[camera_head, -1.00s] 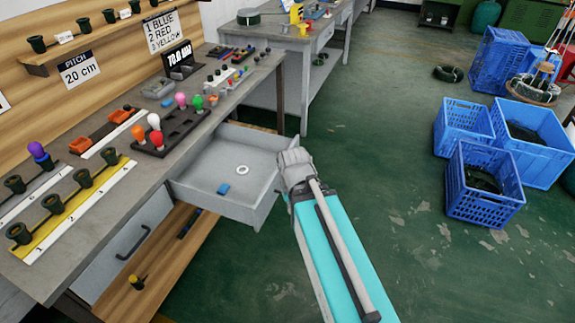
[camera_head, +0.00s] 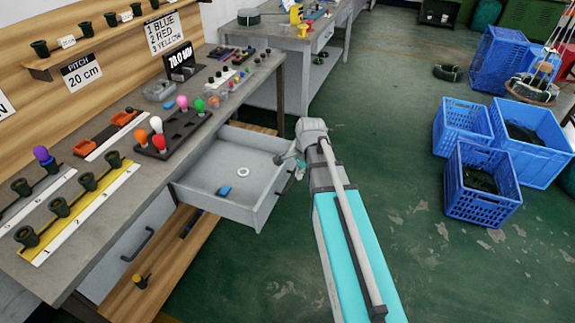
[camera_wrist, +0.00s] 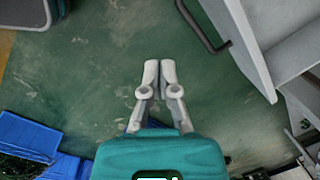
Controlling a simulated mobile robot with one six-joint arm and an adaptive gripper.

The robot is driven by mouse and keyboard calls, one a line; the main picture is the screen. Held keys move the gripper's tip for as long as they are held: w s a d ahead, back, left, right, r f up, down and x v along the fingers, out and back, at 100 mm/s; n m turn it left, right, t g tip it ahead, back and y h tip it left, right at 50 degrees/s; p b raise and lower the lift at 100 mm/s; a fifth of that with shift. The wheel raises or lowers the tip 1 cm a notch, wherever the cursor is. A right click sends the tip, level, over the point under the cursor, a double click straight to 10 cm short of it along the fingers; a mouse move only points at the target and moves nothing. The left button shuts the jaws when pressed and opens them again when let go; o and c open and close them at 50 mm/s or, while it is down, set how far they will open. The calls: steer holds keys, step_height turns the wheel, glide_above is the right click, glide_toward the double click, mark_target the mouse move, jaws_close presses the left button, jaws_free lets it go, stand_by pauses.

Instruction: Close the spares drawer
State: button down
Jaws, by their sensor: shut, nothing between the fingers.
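The open grey spares drawer (camera_head: 215,206) sticks out from the bench in the head view. My gripper (camera_wrist: 160,64) is shut and empty in the wrist view. The drawer's pale front panel (camera_wrist: 240,45) stands to the right of the fingers there, with a dark bar handle (camera_wrist: 204,32) on it. A gap of green floor shows between fingers and handle. In the head view my gripper is small and partly hidden by my wrist, beside the drawer's outer front end.
A closed drawer or door with a dark handle (camera_head: 137,246) sits left of the open one. Bulbs stand in a dark holder (camera_head: 178,131) on the bench top. Blue crates (camera_head: 480,192) stand on the floor at right. The green floor between is clear.

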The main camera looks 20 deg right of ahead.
steer(key=w+d+r+m+p, duration=0.2)
steer(key=w+d+m, duration=0.2)
steer(key=w+m, duration=0.3)
steer(key=shift+w+d+r+m+t+y, duration=0.25)
steer(key=shift+d+m+t+y, duration=0.15)
steer(key=shift+m, duration=1.2)
steer(key=shift+a+f, duration=0.1)
steer(key=shift+f, duration=0.05)
steer(key=b, duration=1)
glide_above(289, 167)
steer(key=s+a, duration=0.1)
steer(key=s, duration=0.4)
steer(key=shift+s+d+f+x, duration=0.25)
steer(key=shift+s+d+x, duration=0.5)
steer(key=shift+x, duration=3.8)
steer(key=shift+w+a, duration=0.1)
steer(key=shift+w, duration=0.1)
